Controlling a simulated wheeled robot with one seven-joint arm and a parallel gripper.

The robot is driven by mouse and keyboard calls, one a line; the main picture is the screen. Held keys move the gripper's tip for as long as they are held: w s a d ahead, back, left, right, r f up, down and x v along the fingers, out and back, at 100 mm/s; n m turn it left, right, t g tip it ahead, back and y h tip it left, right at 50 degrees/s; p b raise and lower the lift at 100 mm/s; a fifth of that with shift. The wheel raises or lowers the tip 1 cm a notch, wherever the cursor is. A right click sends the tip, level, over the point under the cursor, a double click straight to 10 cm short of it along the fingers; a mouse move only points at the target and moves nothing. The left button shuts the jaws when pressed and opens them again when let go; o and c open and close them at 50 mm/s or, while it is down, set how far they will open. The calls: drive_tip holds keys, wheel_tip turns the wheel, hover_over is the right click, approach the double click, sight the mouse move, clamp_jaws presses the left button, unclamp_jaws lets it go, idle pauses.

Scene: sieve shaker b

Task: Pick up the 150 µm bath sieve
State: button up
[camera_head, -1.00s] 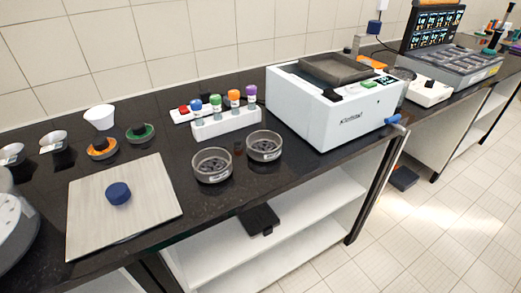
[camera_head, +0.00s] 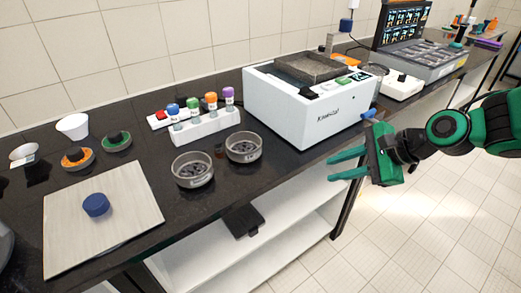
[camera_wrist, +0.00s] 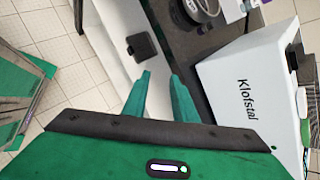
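Two round grey metal sieves with clear-looking walls stand side by side on the dark counter, the left one (camera_head: 196,182) and the right one (camera_head: 245,159), both with dark pieces showing inside. No readable size mark shows, so I cannot tell which is 150 µm. My gripper (camera_head: 330,168) is at the right, in front of the counter's edge and apart from both sieves. Its two green fingers are spread with nothing between them. In the wrist view the fingers (camera_wrist: 160,76) point toward the counter, and part of one round sieve (camera_wrist: 197,14) shows at the top.
A white shaker machine (camera_head: 310,115) stands behind and right of the sieves. A white rack (camera_head: 207,128) with colour-capped bottles is behind them. A pale board (camera_head: 130,215) with a blue round piece (camera_head: 96,205) lies left. Below are white shelves with a black pad (camera_head: 243,220).

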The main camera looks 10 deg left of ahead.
sight(244, 152)
drive_tip(key=a+r+m+y, duration=0.1)
drive_tip(key=a+m, duration=0.1)
drive_tip(key=a, duration=0.2)
drive_tip(key=a+r+m+y, duration=0.1)
drive_tip(key=a+m+y, duration=0.1)
drive_tip(key=a, duration=0.3)
drive_tip(key=s+a+r+m+y, duration=0.1)
drive_tip(key=a+y, duration=0.1)
drive_tip(key=a, duration=0.3)
drive_tip(key=shift+a+r+m+g, duration=0.25)
drive_tip(key=shift+r+m+g, duration=0.05)
drive_tip(key=shift+r+m, duration=0.1)
drive_tip(key=x, duration=0.4)
drive_tip(key=shift+s+a, duration=0.1)
drive_tip(key=shift+a, duration=0.25)
drive_tip(key=shift+x, duration=3.25)
clamp_jaws()
drive_tip(key=shift+d, duration=0.1)
